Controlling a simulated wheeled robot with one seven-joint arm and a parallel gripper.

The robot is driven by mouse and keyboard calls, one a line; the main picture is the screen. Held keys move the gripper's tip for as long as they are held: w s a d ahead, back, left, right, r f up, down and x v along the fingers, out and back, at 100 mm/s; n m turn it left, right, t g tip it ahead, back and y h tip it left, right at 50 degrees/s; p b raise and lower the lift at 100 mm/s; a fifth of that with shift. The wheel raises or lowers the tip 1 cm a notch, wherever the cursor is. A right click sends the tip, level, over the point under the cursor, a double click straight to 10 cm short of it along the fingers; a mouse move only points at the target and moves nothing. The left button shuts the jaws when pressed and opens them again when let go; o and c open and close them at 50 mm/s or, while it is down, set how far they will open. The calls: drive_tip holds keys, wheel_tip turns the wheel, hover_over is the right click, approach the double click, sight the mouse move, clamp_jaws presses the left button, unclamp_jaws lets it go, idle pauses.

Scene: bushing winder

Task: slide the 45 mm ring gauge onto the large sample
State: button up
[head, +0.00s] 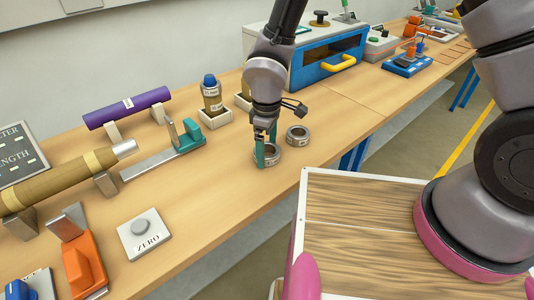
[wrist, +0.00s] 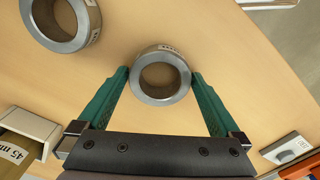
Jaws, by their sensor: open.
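A steel ring (head: 270,161) lies flat on the bench, and the wrist view shows it (wrist: 162,98) between my fingers. My gripper (head: 267,151) is open around this ring, fingertips at its two sides; contact is unclear. A second steel ring (head: 298,135) lies apart from it and looks bigger in the wrist view (wrist: 63,42). The writing on both rings is too small to read, so I cannot tell which is 45 mm. A thick brown cylinder (head: 62,182) with a metal tip and a purple cylinder (head: 127,108) rest on supports at the left.
A teal caliper-like tool (head: 170,146), a ZERO button plate (head: 145,234) and an orange device (head: 82,266) stand on the bench. A blue box (head: 322,66) stands behind. Bench right of the rings is clear.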

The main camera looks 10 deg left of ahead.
drive_tip(key=c, duration=1.2)
drive_tip(key=shift+r, duration=0.15)
